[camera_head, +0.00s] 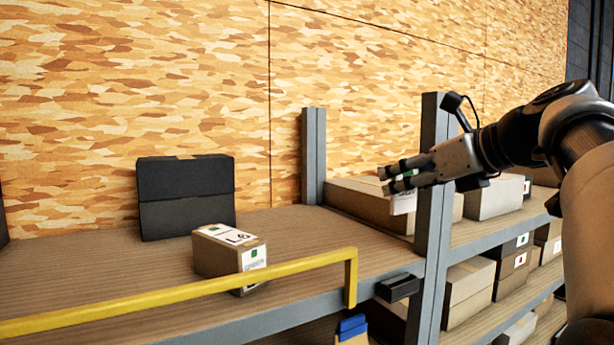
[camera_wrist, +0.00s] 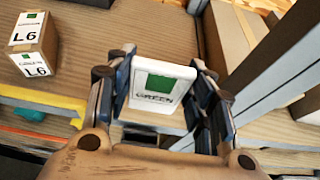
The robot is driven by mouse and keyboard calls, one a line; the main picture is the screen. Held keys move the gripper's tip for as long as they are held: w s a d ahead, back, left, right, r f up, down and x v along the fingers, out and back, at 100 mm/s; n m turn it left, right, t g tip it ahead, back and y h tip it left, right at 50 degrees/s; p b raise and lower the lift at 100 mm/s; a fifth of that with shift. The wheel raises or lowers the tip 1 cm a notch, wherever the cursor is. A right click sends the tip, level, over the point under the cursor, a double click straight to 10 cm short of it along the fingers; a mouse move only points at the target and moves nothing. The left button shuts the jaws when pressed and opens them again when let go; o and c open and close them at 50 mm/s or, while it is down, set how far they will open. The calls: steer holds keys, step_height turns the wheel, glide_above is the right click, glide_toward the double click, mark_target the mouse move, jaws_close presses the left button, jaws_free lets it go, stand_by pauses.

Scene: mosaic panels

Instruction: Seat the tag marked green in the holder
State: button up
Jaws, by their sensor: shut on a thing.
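My gripper (camera_head: 393,178) is shut on a white tag (camera_wrist: 161,88) with a green square and the word GREEN, which faces the wrist camera. The tag's lower part (camera_head: 404,204) shows below the fingers in the head view. A small black holder (camera_head: 398,288) is fixed on the shelf's front edge, left of the grey post. The tag is above it and apart from it. In the wrist view a dark shape (camera_wrist: 140,138) below the tag may be this holder; the tag and fingers partly hide it.
A grey upright post (camera_head: 433,200) stands close by my gripper. A yellow rail (camera_head: 200,300) runs along the shelf front. A cardboard box marked L6 (camera_head: 228,257) and a black box (camera_head: 186,196) stand left. Cartons fill the right bay. The shelf middle is clear.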

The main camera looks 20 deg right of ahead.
mark_target(406, 211)
steer(key=shift+s, duration=0.15)
step_height(406, 211, down, 5)
steer(key=b, duration=0.3)
steer(key=shift+r, duration=0.15)
steer(key=shift+s+f+b, duration=0.1)
steer(key=shift+f+b, duration=0.4)
steer(key=shift+p, duration=0.9)
stand_by(1.1)
steer(key=shift+f+b, duration=3.15)
steer(key=shift+f, duration=1.7)
steer(key=o, duration=1)
